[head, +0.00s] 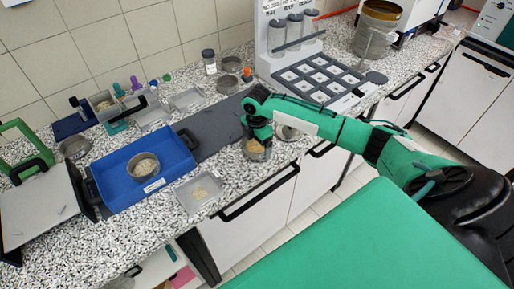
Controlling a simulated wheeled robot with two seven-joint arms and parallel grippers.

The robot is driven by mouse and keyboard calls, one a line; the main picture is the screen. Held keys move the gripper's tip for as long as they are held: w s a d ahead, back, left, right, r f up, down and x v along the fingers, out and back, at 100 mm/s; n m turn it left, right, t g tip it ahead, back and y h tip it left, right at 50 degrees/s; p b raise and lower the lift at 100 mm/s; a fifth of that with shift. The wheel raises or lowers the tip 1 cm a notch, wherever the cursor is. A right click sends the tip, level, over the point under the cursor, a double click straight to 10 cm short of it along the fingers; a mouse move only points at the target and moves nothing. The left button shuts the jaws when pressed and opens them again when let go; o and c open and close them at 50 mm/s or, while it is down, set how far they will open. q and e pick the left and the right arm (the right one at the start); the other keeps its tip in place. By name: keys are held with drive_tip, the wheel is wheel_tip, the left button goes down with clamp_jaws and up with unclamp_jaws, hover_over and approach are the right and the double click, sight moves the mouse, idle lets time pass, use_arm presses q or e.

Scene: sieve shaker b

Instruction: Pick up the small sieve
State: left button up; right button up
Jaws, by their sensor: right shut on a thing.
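My right gripper (258,138) reaches down at the front middle of the speckled bench. It is shut on a small round metal sieve (255,155) with tan material showing inside. The fingers and wrist hide part of its rim, and I cannot tell whether it touches the bench. Another round metal bowl or sieve with pale grains (145,165) stands in the blue tray (120,184) at the left. My left gripper is not in view.
A shallow grey tray with grains (199,193) lies left of my right gripper, near the front edge. A dark grey mat (215,130) lies behind. A white rack (315,85) stands at the back.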

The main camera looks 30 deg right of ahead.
sight(257, 147)
wheel_tip(257, 147, up, 18)
drive_tip(key=b, duration=0.4)
drive_tip(key=s+a+f+m, duration=0.4)
drive_tip(key=s+a+m, duration=0.2)
drive_tip(key=m, duration=0.3)
drive_tip(key=s+a+f+m, duration=0.4)
drive_tip(key=s+a+m, duration=0.3)
drive_tip(key=a+m, duration=0.2)
drive_tip(key=shift+s+f+m, duration=0.25)
drive_tip(key=shift+f+m, duration=0.05)
drive_tip(key=shift+m, duration=0.2)
